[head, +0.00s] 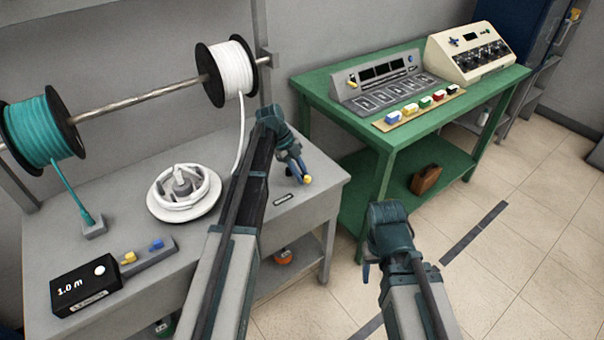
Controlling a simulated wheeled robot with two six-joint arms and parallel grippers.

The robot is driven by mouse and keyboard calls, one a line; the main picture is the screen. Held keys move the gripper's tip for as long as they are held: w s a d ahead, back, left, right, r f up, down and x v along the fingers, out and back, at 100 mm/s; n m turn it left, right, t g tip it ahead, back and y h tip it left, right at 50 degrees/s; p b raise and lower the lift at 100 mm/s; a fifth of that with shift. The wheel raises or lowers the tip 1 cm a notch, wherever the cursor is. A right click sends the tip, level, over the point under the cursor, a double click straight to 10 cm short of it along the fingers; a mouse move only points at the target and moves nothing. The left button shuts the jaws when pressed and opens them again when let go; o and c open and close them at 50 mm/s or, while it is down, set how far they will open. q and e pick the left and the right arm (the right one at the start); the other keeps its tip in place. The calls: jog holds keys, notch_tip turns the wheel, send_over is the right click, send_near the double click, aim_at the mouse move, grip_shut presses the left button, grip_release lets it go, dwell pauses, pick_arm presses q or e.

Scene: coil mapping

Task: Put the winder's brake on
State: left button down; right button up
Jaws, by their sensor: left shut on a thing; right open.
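The winder (180,212) is a white round reel with a grey hub, lying flat on the grey bench. Left of it, a dark box (70,291) reads 1.0 m. A grey strip beside this box carries a yellow knob (129,257) and a blue knob (156,245). I cannot tell which part is the brake. My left gripper (303,175) is over the bench's right end, right of the winder, shut on a small yellow-ended thing (307,180). My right gripper (367,272) is open, right of the bench; its own arm partly hides it.
A teal spool (38,128) and a white spool (229,72) hang on a rod above the bench (120,215). White cable runs down behind my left arm. A green table (355,122) with two control panels stands right. Open floor lies at lower right.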

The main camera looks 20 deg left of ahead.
pick_arm(q)
jog(key=shift+s+d, duration=0.15)
jog(key=c, duration=0.8)
grip_release()
jog(key=shift+a+r+p, duration=0.25)
jog(key=shift+r+p, duration=0.15)
jog(key=p+v, duration=1.1)
jog(key=v, duration=0.2)
jog(key=shift+p, duration=0.35)
